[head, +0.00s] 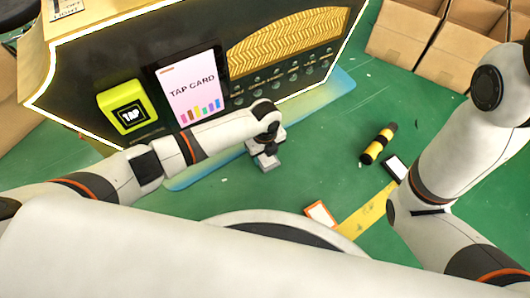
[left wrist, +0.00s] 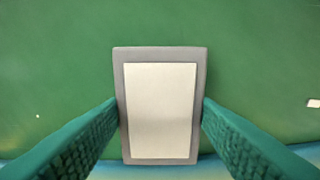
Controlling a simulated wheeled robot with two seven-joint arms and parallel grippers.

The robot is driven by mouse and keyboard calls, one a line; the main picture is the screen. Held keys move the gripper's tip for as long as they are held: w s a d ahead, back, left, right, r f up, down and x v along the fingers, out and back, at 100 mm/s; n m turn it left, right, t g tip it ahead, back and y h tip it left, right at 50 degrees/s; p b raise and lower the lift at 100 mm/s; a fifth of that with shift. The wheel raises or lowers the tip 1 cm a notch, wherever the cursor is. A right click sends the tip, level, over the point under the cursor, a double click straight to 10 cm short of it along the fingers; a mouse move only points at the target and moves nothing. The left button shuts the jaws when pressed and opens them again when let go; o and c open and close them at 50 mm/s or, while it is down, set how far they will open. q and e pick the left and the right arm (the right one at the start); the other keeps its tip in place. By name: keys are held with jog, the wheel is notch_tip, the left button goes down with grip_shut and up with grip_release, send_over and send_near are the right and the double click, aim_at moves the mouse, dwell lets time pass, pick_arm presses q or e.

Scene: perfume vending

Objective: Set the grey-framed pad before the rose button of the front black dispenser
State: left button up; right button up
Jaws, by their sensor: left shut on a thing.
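The grey-framed pad (left wrist: 160,110) has a pale face and sits between the two green fingers of my left gripper (left wrist: 160,106) in the left wrist view. The gripper is shut on its sides. In the head view my left gripper (head: 265,150) is low in front of the black dispenser (head: 200,65), near the blue mat edge; the pad is hard to tell there. Whether it touches the floor cannot be told. The dispenser's small round buttons (head: 277,76) run in a row under a gold panel; I cannot tell which is rose. My right gripper is out of view.
A yellow TAP reader (head: 124,107) and a TAP CARD screen (head: 190,87) are on the dispenser. An orange-framed pad (head: 320,214), a black-framed pad (head: 396,168) and a yellow-black cylinder (head: 378,145) lie on the green floor. Cardboard boxes (head: 405,35) stand at the back right.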

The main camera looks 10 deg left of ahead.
pick_arm(q)
jog(key=o, duration=0.9)
jog(key=shift+o, duration=0.2)
